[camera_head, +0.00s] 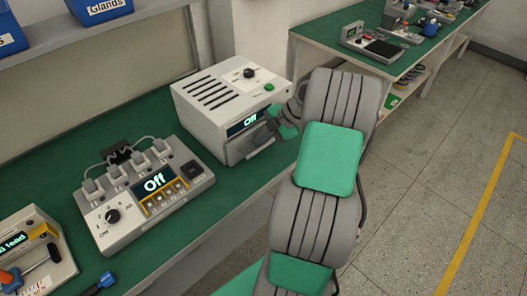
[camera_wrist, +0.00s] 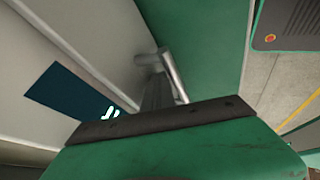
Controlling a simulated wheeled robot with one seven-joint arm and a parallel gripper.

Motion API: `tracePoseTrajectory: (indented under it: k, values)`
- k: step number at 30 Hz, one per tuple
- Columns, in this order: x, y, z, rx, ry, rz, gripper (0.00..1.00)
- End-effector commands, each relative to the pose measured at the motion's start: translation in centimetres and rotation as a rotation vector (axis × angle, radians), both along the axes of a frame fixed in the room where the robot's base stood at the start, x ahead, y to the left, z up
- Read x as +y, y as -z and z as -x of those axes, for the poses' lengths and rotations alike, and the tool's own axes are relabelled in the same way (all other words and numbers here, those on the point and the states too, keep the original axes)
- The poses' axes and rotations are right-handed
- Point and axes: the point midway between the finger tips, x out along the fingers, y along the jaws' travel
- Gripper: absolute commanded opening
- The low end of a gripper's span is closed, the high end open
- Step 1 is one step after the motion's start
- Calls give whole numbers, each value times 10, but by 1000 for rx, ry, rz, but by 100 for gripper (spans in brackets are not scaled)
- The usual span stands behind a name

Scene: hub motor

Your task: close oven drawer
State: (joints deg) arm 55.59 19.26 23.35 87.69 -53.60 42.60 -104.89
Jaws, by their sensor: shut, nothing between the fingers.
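The oven (camera_head: 215,95) is a white box with slots on top, a black knob, a green button and a front display reading "Off". Its drawer (camera_head: 240,150) is the low front section under the display and seems to stand out slightly; my gripper partly hides it. My gripper (camera_head: 272,127) is at the right end of the oven's front, close to the drawer. It is shut and empty. In the wrist view the oven's dark display (camera_wrist: 72,95) is at the left, and a grey metal bar, perhaps the drawer's handle, (camera_wrist: 172,72) shows beside the fingers. Contact cannot be told.
A white control unit (camera_head: 125,215) with an "Off" display stands left of the oven on the green bench (camera_head: 60,160). Another device (camera_head: 35,255) sits at the lower left. A second bench (camera_head: 350,30) stands behind. Open floor (camera_head: 430,150) lies to the right.

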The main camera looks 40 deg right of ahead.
Motion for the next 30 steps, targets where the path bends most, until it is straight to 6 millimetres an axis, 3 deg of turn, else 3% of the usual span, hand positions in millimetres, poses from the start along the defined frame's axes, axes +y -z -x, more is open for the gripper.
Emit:
tracePoseTrajectory:
  k: [6, 19, 30]
  values:
    - [2, 0, -11, -1, -2, 0, 0]
    - [4, -5, -14, -8, -8, 3, 0]
    - [-26, -68, 9, -2, -12, 1, 0]
